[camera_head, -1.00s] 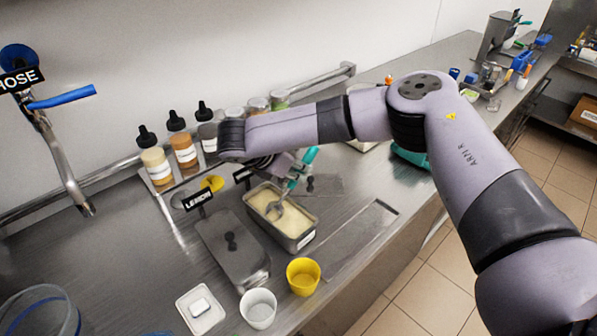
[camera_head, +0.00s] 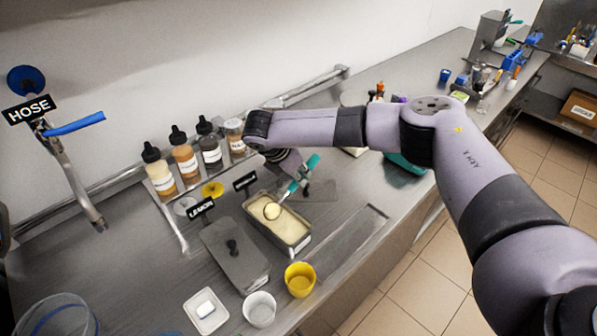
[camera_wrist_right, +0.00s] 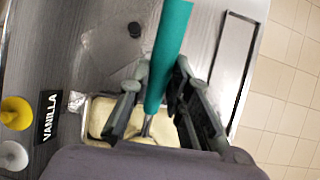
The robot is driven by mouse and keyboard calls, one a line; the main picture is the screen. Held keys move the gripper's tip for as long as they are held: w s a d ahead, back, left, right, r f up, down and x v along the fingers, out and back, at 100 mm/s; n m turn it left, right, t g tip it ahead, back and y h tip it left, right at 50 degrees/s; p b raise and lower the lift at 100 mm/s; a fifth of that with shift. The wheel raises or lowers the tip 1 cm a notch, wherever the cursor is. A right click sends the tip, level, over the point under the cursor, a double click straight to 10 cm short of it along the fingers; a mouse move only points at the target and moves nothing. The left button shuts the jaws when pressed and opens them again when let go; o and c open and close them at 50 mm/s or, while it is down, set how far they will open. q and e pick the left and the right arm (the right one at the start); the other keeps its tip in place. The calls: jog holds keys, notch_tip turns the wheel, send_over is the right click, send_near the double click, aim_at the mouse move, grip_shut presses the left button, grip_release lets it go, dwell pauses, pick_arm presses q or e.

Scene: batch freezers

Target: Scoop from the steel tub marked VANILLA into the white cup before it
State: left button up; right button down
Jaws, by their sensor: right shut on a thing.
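The open steel tub (camera_head: 292,238) holds pale vanilla; it also shows in the wrist view (camera_wrist_right: 88,118), beside the VANILLA sign (camera_wrist_right: 48,117). My right gripper (camera_wrist_right: 158,92) is shut on the teal handle of the scoop (camera_wrist_right: 167,45). In the head view the scoop (camera_head: 303,173) slants down to the tub, and its bowl carries a rounded pale ball (camera_head: 272,211) at or just above the surface; I cannot tell whether it touches. The white cup (camera_head: 260,309) stands upright in front, left of a yellow cup (camera_head: 300,279). My left gripper is not in view.
A lidded tub (camera_head: 235,255) behind a LEMON sign (camera_head: 201,208) stands left of the open tub. Several bottles (camera_head: 185,157) line the back. A white dish (camera_head: 206,311) sits left of the white cup.

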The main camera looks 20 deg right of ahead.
jog(key=shift+r+p, duration=0.55)
jog(key=shift+r, duration=0.15)
jog(key=shift+d+r+p, duration=0.1)
jog(key=shift+d+p, duration=0.1)
jog(key=shift+p, duration=0.1)
jog(key=shift+w+d+g+y+p, duration=0.1)
jog(key=shift+d+g+y+p, duration=0.2)
jog(key=shift+y+p, duration=0.35)
jog(key=shift+w+d+y+p, duration=0.15)
jog(key=shift+d+y+p, duration=0.15)
jog(key=shift+y, duration=0.25)
jog(key=shift+w+d+g+y, duration=0.15)
jog(key=shift+d+g+y, duration=0.1)
jog(key=shift+g+y, duration=0.35)
jog(key=shift+a, duration=0.1)
